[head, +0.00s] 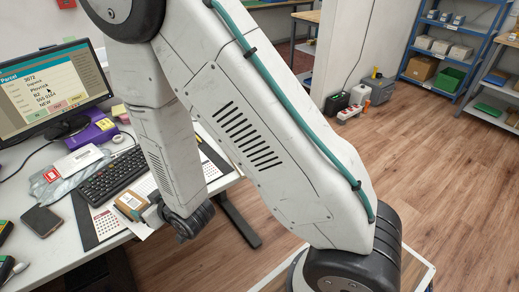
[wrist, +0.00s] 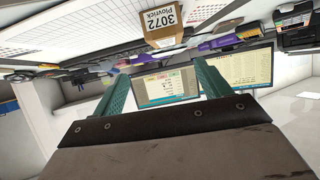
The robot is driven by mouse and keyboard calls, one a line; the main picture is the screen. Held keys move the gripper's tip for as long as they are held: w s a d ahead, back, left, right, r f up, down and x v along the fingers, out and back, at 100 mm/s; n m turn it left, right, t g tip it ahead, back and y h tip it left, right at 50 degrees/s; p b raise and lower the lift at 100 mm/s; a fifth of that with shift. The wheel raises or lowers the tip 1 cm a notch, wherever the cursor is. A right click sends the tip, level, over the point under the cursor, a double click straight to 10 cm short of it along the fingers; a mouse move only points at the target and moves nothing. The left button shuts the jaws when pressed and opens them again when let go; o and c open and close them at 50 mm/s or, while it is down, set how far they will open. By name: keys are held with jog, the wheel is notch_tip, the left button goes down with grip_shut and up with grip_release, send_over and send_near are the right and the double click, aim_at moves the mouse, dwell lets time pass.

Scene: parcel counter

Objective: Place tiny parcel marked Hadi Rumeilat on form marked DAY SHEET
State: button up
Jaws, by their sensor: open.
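My gripper (wrist: 163,72) is open in the wrist view, its two teal fingers apart with nothing between them. I cannot make out the name Hadi Rumeilat or the words DAY SHEET. A gridded white sheet (wrist: 62,38) shows in the wrist view; its title is not legible.
A calendar sheet (head: 106,222) lies nearby. Shelves (head: 440,50) stand far off across open wooden floor.

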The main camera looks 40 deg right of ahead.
jog(key=s+d+r+m+g+h, duration=0.1)
jog(key=s+d+r+g, duration=0.1)
jog(key=d+r, duration=0.4)
jog(key=s+d+r+m+g+h, duration=0.1)
jog(key=s+d+r+g+h, duration=0.15)
jog(key=d+r, duration=0.45)
jog(key=s+d+r+m+g, duration=0.1)
jog(key=s+d+r+g, duration=0.2)
jog(key=s+r, duration=0.4)
jog(key=s+d+r+g, duration=0.3)
jog(key=s+r, duration=0.4)
jog(key=s, duration=0.8)
jog(key=shift+s+d+m+h, duration=0.35)
jog(key=shift+d+m+h, duration=0.1)
jog(key=shift+d, duration=0.4)
